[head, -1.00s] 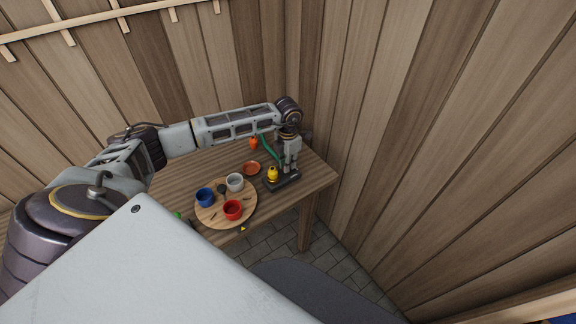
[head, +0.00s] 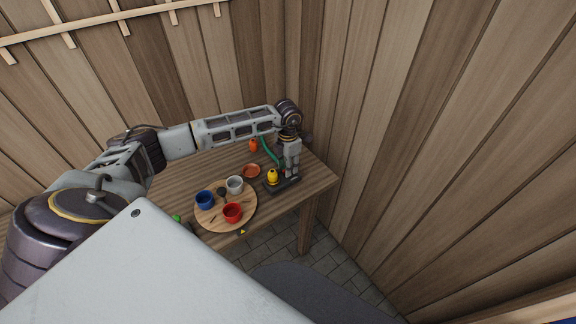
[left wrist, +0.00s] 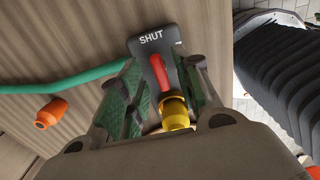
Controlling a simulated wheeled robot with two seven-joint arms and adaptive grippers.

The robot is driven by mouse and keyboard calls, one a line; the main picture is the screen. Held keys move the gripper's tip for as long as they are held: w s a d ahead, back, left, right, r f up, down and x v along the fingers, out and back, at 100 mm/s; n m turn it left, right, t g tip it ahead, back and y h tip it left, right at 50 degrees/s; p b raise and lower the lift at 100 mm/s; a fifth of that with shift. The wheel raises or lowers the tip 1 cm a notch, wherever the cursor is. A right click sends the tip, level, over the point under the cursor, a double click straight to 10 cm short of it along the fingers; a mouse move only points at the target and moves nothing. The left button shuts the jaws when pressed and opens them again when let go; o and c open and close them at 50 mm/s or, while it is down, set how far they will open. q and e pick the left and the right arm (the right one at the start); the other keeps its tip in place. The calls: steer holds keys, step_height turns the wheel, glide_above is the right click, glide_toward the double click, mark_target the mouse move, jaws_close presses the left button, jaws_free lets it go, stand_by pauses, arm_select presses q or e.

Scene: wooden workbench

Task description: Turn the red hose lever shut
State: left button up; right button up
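The red hose lever (left wrist: 161,73) shows in the left wrist view, running from the yellow fitting (left wrist: 174,112) toward the white word SHUT on the dark valve base (left wrist: 150,38). In the head view the dark base (head: 283,186) stands near the bench's right end, with the yellow part (head: 272,175) on it; I cannot make out the lever there. My left gripper (head: 289,172) points down over the base. In the left wrist view its fingers (left wrist: 163,100) are apart, one on each side of the lever and yellow fitting. I cannot tell whether they touch either. My right gripper is not in view.
A green hose (left wrist: 65,82) runs left of the base, beside an orange nozzle (left wrist: 49,113). A round wooden board (head: 240,216) with blue, white and red cups and a terracotta dish (head: 252,170) lie left of the base. Wooden walls stand close behind and right.

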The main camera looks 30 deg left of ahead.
arm_select(q)
step_height(320, 180, up, 12)
stand_by(0.9)
stand_by(0.4)
